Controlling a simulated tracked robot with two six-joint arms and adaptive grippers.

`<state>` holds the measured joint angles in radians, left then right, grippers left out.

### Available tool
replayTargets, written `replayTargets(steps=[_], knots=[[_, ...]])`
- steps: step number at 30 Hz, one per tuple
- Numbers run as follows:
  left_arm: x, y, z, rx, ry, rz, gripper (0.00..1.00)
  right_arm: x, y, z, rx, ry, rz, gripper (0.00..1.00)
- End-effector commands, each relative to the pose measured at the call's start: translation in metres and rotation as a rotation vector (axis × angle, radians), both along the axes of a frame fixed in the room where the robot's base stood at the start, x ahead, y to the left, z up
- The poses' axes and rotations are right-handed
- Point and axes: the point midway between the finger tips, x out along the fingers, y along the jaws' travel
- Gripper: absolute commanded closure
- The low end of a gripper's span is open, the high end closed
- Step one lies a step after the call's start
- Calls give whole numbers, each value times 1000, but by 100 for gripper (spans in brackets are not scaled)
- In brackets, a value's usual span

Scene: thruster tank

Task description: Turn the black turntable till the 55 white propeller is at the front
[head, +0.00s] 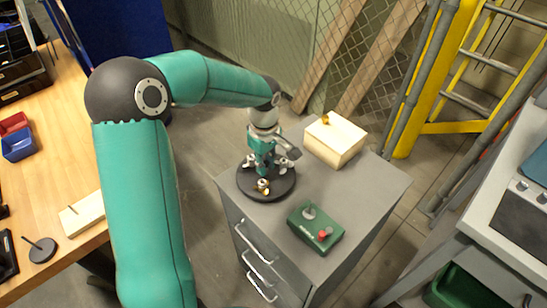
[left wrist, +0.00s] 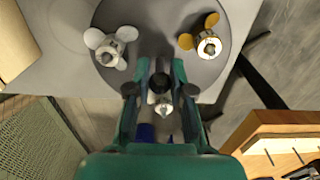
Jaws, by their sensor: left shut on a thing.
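The black turntable (head: 282,190) lies on the grey cabinet top, and part of its disc (left wrist: 155,20) shows in the left wrist view. A brass-yellow propeller (head: 263,187) is at its near edge in the head view. A white propeller (head: 284,163) shows at its right side. In the left wrist view a white propeller (left wrist: 109,46) is at left and a yellow one (left wrist: 203,42) at right. No number is readable. My left gripper (head: 263,166) is over the turntable, shut on a small dark-topped part (left wrist: 160,84) near the rim; the fingers partly hide it.
A green box with a lever and a red button (head: 316,227) sits on the cabinet in front of the turntable. A pale wooden block (head: 336,139) with a small brass piece on top stands behind at right. The cabinet top (head: 372,190) is clear to the right.

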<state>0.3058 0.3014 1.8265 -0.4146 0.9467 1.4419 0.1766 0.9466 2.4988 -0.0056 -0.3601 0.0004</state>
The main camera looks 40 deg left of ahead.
Motion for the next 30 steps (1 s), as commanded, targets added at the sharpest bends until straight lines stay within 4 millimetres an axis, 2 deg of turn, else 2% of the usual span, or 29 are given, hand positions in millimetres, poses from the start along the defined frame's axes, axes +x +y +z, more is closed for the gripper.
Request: replayTargets(steps=[16, 30], knots=[[0, 0, -1, 1, -1, 269, 100, 0, 0, -15, 0, 0, 0, 60], [0, 0, 0, 1, -1, 311, 100, 0, 0, -16, 0, 0, 0, 60]])
